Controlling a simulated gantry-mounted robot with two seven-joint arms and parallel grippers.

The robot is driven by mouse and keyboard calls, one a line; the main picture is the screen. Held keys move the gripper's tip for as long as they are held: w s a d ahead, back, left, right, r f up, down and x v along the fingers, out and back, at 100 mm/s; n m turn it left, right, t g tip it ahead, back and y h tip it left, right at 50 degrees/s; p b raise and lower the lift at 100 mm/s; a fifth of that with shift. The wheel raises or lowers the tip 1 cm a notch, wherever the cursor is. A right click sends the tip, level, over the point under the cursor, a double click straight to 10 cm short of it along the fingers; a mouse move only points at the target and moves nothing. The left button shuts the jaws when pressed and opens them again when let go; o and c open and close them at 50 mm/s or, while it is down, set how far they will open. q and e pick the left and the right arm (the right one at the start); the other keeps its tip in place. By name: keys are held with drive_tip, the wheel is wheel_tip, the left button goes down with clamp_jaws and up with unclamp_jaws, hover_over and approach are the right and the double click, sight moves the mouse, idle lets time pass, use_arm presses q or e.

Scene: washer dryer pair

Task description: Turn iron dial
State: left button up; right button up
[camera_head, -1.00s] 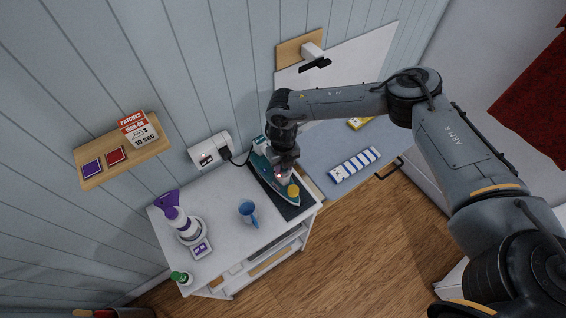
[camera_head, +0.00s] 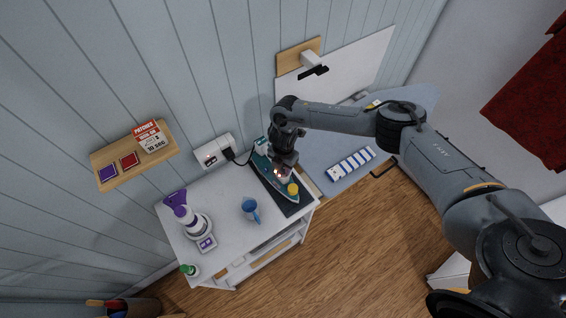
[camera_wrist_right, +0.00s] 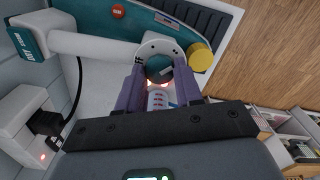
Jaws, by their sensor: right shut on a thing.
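The teal and white iron (camera_head: 268,160) lies on a dark mat (camera_head: 292,207) at the right end of the white cabinet top. A yellow round knob (camera_head: 293,189) shows near its tip, and also in the right wrist view (camera_wrist_right: 200,57). My right gripper (camera_head: 281,168) is over the iron. In the right wrist view its purple fingers (camera_wrist_right: 158,88) are closed on the round dial (camera_wrist_right: 158,66), which has a white ring and dark teal centre. A red glow shows under the dial. The fingers hide part of the dial. My left gripper is not in view.
A blue cup (camera_head: 250,206) and a purple-topped spray bottle (camera_head: 188,215) stand on the cabinet top (camera_head: 222,195). A wall socket (camera_head: 213,152) with a black cord is behind. A small shelf (camera_head: 133,158) holds patches. A white-blue strip (camera_head: 351,163) lies right of the cabinet.

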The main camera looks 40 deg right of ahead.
sight(283, 168)
drive_tip(key=m+p, duration=0.3)
drive_tip(key=m, duration=0.2)
drive_tip(key=shift+r+m+p, duration=0.2)
drive_tip(key=shift+m+p, duration=0.1)
drive_tip(key=shift+p, duration=0.1)
drive_tip(key=m+p, duration=0.1)
drive_tip(key=m, duration=0.1)
drive_tip(key=shift+m+p, duration=0.3)
drive_tip(key=shift+p, duration=0.05)
drive_tip(key=shift+f+m+p, duration=0.1)
drive_tip(key=shift+m+p, duration=0.2)
drive_tip(key=shift+m, duration=0.2)
drive_tip(key=o, duration=1)
drive_tip(key=shift+o, duration=0.2)
wheel_tip(283, 168, up, 11)
drive_tip(key=shift+f, duration=0.15)
